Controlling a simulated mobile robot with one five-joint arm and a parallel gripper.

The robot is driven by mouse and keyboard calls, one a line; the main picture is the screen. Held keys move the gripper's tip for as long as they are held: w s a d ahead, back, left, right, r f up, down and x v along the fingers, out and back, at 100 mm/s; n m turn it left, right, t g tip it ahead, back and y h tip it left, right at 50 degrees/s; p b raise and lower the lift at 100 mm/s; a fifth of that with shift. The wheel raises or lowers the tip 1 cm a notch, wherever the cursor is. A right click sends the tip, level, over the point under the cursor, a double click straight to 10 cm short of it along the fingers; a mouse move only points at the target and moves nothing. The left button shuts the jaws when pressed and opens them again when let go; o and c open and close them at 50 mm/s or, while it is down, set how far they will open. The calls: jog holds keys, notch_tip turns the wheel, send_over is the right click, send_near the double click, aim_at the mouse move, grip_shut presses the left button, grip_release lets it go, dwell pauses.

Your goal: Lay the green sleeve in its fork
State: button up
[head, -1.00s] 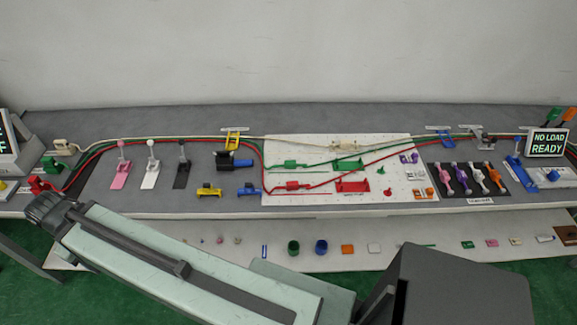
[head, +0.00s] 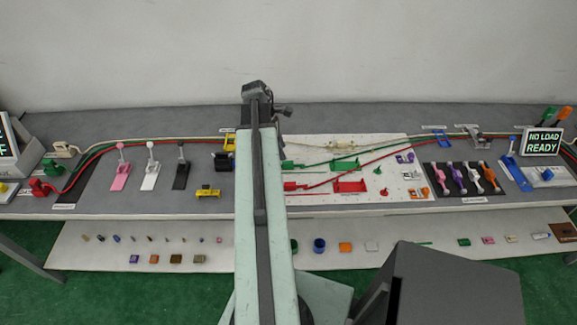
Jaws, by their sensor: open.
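The green sleeve (head: 288,165) is a small green block on the green cable, at the left of the white board. My arm covers the area just left of it. The green fork (head: 348,164) is a low green bracket on the board, to the right of the sleeve, and looks empty. The sleeve is apart from the fork. My gripper (head: 284,110) is at the far end of my arm, above and beyond the sleeve in the picture. Its fingers are small and dark; they appear open and hold nothing visible.
A red sleeve (head: 291,186) and red fork (head: 349,186) lie nearer on the white board (head: 390,147). The red cable crosses the board close to the green fork. A yellow fixture (head: 229,143) stands left of my arm. Colored levers (head: 465,178) stand at right.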

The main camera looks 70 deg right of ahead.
aim_at(288, 162)
jog(key=b+x, duration=0.2)
jog(key=shift+f+b, duration=0.35)
jog(key=shift+f, duration=0.05)
jog(key=b+x, duration=0.5)
jog(key=shift+d+f, duration=0.15)
grip_shut()
